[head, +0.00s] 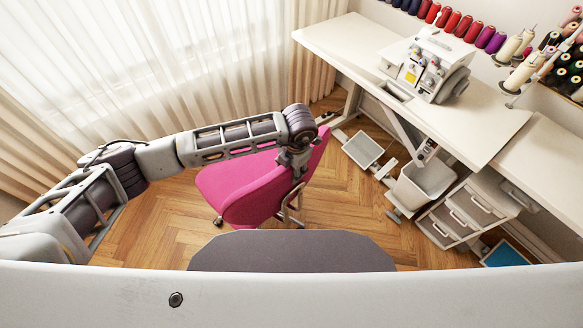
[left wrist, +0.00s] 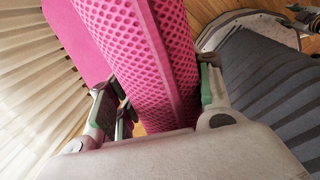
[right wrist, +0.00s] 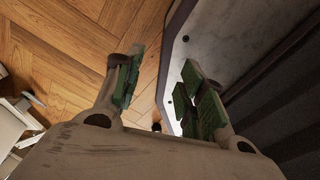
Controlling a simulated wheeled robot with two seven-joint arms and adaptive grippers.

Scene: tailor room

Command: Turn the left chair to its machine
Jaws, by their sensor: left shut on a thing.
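The pink chair (head: 240,185) stands on the floor left of the sewing table, its seat extending toward the curtain side. My left gripper (head: 295,165) is at the top of its backrest. In the left wrist view, the fingers of the left gripper (left wrist: 162,80) stand on both sides of the dimpled pink backrest (left wrist: 140,55), shut on it. The machine (head: 432,68), white with spools, sits on the table to the right of the chair. My right gripper (right wrist: 160,75) shows only in the right wrist view, its fingers apart and empty above the floor.
Curtains (head: 150,60) hang at the left. Wooden floor (head: 345,215) is free between chair and drawers.

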